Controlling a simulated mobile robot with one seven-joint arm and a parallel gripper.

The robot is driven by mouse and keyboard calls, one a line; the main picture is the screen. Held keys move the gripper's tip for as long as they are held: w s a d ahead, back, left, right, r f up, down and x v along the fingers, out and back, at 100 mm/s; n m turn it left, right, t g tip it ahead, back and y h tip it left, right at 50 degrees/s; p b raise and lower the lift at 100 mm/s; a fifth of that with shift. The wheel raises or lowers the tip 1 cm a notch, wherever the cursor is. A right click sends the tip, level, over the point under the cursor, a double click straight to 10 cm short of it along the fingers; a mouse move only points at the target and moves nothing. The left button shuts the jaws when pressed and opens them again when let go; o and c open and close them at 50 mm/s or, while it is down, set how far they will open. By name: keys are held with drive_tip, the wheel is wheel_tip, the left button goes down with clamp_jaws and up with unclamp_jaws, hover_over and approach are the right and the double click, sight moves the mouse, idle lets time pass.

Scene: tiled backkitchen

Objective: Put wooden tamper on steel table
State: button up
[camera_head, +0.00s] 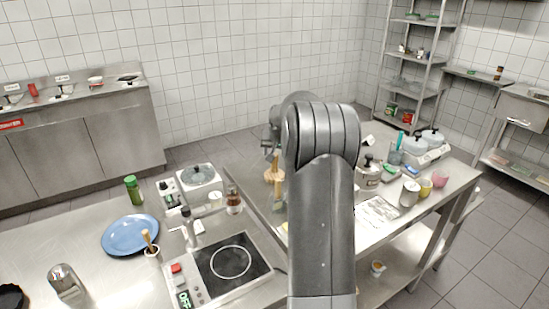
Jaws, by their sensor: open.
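A light wooden piece with a rounded base and upright stem (274,175), which looks like the wooden tamper, shows just below my gripper (270,150). My arm hides part of it, and I cannot tell whether they touch. My gripper is open, small in view and partly hidden by my arm. Another wooden handle (148,240) stands tilted in a small white cup (152,254) on the left. A steel table (405,222) stands on the right with jars and cups on it. A steel worktop (60,232) fills the left foreground.
The left worktop holds a blue plate (130,235), a green bottle (133,188), a hot plate (231,262), a scale (198,176) and a brown bottle (233,199). A white paper (377,213) lies on the right table. A steel shelf rack (412,60) stands behind.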

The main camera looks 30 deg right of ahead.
drive_tip(key=s+a+r+n, duration=0.2)
drive_tip(key=s+a+r, duration=0.5)
drive_tip(key=s+a, duration=0.3)
drive_tip(key=s+a+r+n, duration=0.1)
drive_tip(key=s+a+r, duration=0.6)
drive_tip(key=s+a, duration=0.3)
drive_tip(key=s+a+f+n, duration=0.1)
drive_tip(key=s+a+f, duration=0.1)
drive_tip(key=s+a, duration=0.2)
drive_tip(key=s+a+f+n+y, duration=0.1)
drive_tip(key=s+a, duration=0.3)
drive_tip(key=s, duration=0.6)
drive_tip(key=s+a+f+n+y, duration=0.1)
drive_tip(key=s+a+f, duration=0.1)
drive_tip(key=s+a, duration=0.2)
drive_tip(key=s, duration=0.3)
drive_tip(key=shift+s+f, duration=0.35)
drive_tip(key=shift+s, duration=0.05)
